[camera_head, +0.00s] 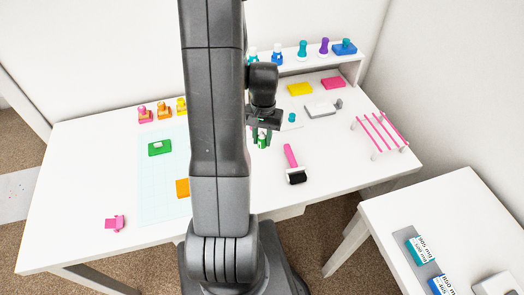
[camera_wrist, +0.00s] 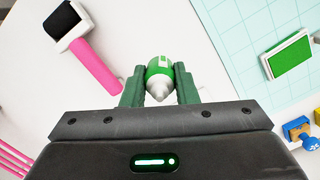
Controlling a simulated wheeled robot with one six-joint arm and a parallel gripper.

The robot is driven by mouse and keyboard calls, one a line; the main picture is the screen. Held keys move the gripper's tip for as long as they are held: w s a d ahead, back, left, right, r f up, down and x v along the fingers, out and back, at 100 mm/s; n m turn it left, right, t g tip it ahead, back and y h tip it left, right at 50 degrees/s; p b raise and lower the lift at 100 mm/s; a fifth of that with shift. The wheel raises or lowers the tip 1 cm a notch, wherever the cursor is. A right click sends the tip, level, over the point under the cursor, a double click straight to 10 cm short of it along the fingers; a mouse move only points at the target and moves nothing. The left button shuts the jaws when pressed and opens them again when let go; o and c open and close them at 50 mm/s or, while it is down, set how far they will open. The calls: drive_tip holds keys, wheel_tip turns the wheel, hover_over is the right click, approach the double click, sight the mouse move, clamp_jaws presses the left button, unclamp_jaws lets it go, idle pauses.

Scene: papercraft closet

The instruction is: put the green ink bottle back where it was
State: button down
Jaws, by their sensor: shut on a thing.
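The green ink bottle (camera_wrist: 159,68) is between the two fingers of my gripper (camera_wrist: 159,88) in the wrist view. It is green and white with a pale pointed tip toward the camera. My gripper is shut on it. In the head view the bottle (camera_head: 262,140) hangs below my gripper (camera_head: 262,137), over the middle of the white table (camera_head: 330,165). I cannot tell how far its base is above the table top. My arm hides part of the table to its left.
A pink-handled black roller (camera_head: 292,165) lies right of the bottle. A green ink pad (camera_head: 160,147) sits on the pale cutting mat (camera_head: 160,195) at left. A shelf (camera_head: 350,62) with several stamps stands behind. A pink-barred rack (camera_head: 380,132) is at right. Clear table lies around the roller.

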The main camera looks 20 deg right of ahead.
drive_tip(key=shift+f, duration=2.85)
drive_tip(key=shift+f, duration=0.15)
drive_tip(key=c, duration=1.1)
unclamp_jaws()
drive_tip(key=shift+c, duration=0.2)
drive_tip(key=r, duration=0.8)
drive_tip(key=w+r, duration=0.1)
drive_tip(key=r, duration=0.3)
drive_tip(key=shift+d+r, duration=0.1)
drive_tip(key=shift+d, duration=0.2)
